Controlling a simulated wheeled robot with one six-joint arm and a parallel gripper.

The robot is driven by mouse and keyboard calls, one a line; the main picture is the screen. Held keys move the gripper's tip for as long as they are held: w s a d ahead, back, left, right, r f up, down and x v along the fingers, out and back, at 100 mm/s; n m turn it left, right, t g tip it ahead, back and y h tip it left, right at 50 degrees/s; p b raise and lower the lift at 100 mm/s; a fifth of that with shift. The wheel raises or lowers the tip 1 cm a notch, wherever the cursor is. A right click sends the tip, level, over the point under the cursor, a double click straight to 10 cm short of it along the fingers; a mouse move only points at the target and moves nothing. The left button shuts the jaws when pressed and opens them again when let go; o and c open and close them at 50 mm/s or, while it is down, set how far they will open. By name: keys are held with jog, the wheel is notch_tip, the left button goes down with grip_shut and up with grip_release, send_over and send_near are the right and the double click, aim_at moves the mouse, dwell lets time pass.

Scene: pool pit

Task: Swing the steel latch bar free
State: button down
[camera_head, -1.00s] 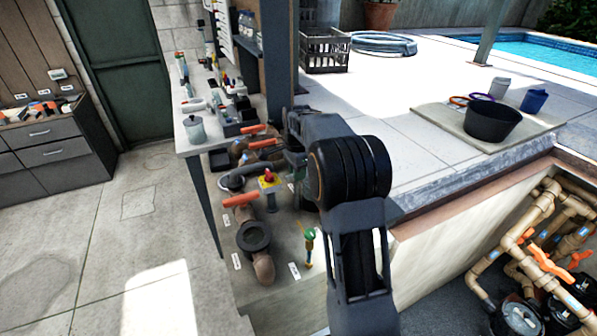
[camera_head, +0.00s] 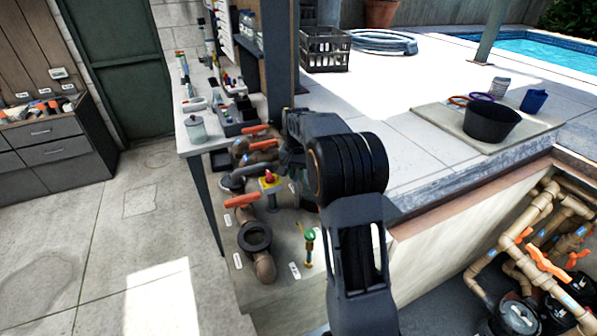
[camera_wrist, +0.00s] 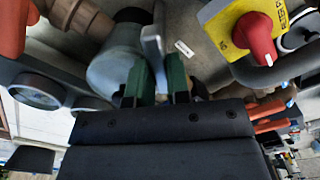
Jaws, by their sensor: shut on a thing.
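The steel latch bar (camera_wrist: 152,48) shows in the wrist view as a narrow grey upright piece between the green fingers of my gripper (camera_wrist: 159,80). My gripper is shut on it. A grey rounded fitting (camera_wrist: 115,62) sits just left of the fingers. The lower part of the bar is hidden by the fingers and gripper body. In the head view my own arm covers most of the grip, so the bar cannot be made out there.
A red knob on a yellow plate (camera_wrist: 255,35) is close on the right. Pipes with orange handles (camera_head: 242,201) and a green-topped valve (camera_head: 309,245) crowd the ledge. A workbench (camera_head: 188,147) stands behind. An open pit with pipes (camera_head: 540,240) lies at right.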

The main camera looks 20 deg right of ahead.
aim_at(296, 174)
jog(key=n, duration=0.7)
jog(key=shift+a, duration=0.1)
dwell(0.6)
jog(key=c, duration=1.1)
grip_release()
notch_tip(296, 174, up, 14)
jog(key=shift+f, duration=0.1)
jog(key=shift+w, duration=0.1)
